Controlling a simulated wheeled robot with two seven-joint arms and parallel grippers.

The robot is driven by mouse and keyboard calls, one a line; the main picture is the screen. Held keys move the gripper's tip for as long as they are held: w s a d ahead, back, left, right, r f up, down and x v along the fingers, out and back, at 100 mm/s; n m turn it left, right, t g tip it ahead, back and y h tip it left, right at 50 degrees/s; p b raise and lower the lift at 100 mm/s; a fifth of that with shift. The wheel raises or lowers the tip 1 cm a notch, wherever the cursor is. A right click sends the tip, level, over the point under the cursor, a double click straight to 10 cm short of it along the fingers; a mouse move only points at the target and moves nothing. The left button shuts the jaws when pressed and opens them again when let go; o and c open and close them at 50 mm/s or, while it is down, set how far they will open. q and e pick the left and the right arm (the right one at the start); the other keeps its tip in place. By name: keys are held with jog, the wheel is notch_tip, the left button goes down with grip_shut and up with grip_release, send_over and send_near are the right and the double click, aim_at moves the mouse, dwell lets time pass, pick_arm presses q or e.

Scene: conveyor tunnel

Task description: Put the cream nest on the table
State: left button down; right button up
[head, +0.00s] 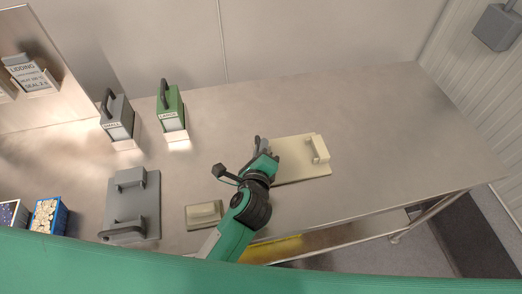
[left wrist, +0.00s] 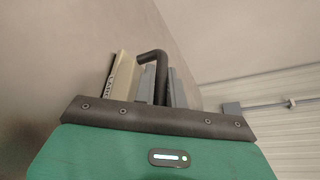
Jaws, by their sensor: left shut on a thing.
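The cream nest (head: 300,158) is a flat cream plate with a raised block near its right end, right of the middle of the head view. My left gripper (head: 263,148) is at its left end, which the gripper hides. The left gripper is shut on the nest. In the left wrist view a cream edge (left wrist: 121,78) and a dark curved handle (left wrist: 152,66) show by the grey fingers. The nest lies flat over the steel table (head: 390,120); I cannot tell whether it touches it. My right gripper is out of view.
A grey nest (head: 150,207) lies at the left, with a small beige block (head: 204,214) beside it. Grey (head: 118,118) and green (head: 171,110) handled blocks stand behind. Blue-edged bins (head: 48,216) are at far left. The table's right side is clear.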

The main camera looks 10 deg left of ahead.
pick_arm(q)
jog(key=c, duration=1.5)
grip_release()
jog(key=shift+o, duration=0.2)
